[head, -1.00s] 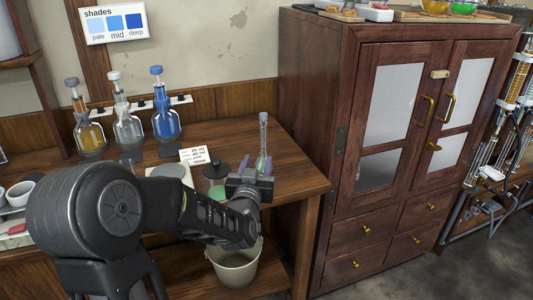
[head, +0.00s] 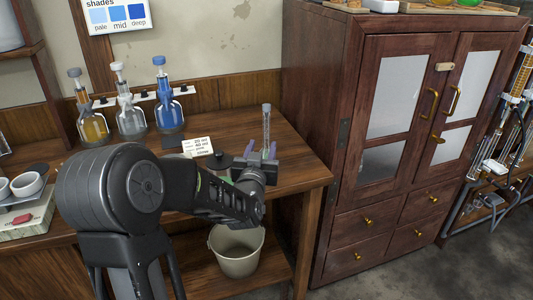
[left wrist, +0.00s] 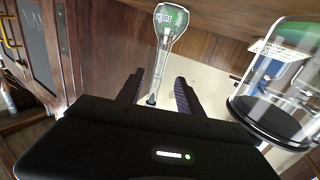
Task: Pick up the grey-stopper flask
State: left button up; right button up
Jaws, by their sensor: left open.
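The grey-stopper flask (head: 266,128) stands upright near the table's right end, a slim glass neck under a grey stopper. My left gripper (head: 261,150) is open, its purple fingers around the lower part of the flask in the head view, which hides the flask's bulb. In the left wrist view the flask (left wrist: 166,38) has a green patch in its bulb, and its neck runs down between the two open fingers (left wrist: 158,85). I cannot tell whether either finger touches the glass. My right gripper is not in view.
A clear jar with a black end (left wrist: 270,118) stands close beside the fingers in the left wrist view. Several stoppered bottles, one blue (head: 168,112), stand at the back. A dark cabinet (head: 350,210) stands right; a bucket (head: 237,252) sits below.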

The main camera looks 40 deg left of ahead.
aim_at(266, 137)
pick_arm(q)
jog(key=p+x, duration=0.1)
jog(key=x, duration=0.4)
jog(key=shift+w+f, duration=0.1)
jog(key=shift+f, duration=0.1)
jog(key=shift+c, duration=0.5)
grip_shut()
dwell(1.1)
